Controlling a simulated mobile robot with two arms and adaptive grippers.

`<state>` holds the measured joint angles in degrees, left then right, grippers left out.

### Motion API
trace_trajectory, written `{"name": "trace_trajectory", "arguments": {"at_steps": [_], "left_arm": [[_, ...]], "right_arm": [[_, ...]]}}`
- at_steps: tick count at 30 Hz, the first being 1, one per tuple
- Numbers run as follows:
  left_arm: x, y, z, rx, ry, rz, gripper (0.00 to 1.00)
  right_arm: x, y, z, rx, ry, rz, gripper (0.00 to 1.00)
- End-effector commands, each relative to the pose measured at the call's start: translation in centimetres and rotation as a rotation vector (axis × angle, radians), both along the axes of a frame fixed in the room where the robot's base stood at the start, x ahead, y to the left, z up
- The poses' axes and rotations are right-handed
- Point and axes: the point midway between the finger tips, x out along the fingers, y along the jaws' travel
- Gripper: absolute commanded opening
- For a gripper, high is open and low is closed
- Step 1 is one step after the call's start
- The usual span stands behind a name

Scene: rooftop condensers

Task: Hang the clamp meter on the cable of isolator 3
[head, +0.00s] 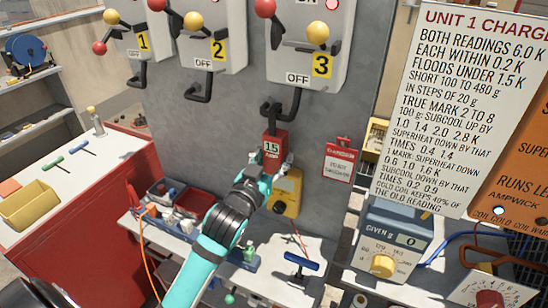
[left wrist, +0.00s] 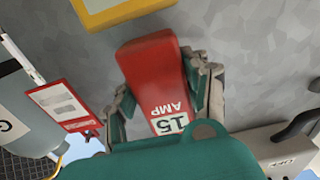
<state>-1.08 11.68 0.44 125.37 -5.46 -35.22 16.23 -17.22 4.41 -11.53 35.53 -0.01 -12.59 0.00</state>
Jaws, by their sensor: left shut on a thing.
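The red clamp meter (head: 273,146), marked 15 AMP, is upright just below the cable (head: 293,102) of isolator 3 (head: 325,50). Its dark top overlaps the cable's lower bend; I cannot tell whether it is around the cable or only in front. My left gripper (head: 275,166) is shut on the meter's lower body. In the left wrist view the red body (left wrist: 155,75) lies between both fingers (left wrist: 165,95), its label upside down; its jaw end is hidden. My right gripper is not in view.
Isolator 2 (head: 215,35) and isolator 1 (head: 138,40) hang to the left, each with a hooked cable. A yellow case (head: 286,192) and red tag (head: 341,160) are on the grey panel near the gripper. A large sign (head: 445,110) stands right. A shelf with tools lies below.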

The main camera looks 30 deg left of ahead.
Motion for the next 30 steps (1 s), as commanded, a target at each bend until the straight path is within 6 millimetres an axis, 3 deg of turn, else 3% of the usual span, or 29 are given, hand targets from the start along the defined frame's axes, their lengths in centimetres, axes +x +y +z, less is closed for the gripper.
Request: {"name": "trace_trajectory", "arguments": {"at_steps": [8,9,14,23,30], "left_arm": [[0.0,0.0,0.0,0.000,-0.002,0.000,0.00],[0.0,0.0,0.0,0.000,-0.002,0.000,0.51],[0.0,0.0,0.0,0.000,-0.001,0.000,0.71],[-0.1,0.0,-0.1,0.000,0.002,0.000,0.74],[-3.3,-0.2,-0.2,0.000,0.004,0.001,0.74]], "right_arm": [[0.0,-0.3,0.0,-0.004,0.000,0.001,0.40],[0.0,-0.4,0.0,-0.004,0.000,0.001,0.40],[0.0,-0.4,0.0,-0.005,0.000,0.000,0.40],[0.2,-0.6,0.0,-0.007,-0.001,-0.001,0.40],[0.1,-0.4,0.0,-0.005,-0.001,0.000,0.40]]}}
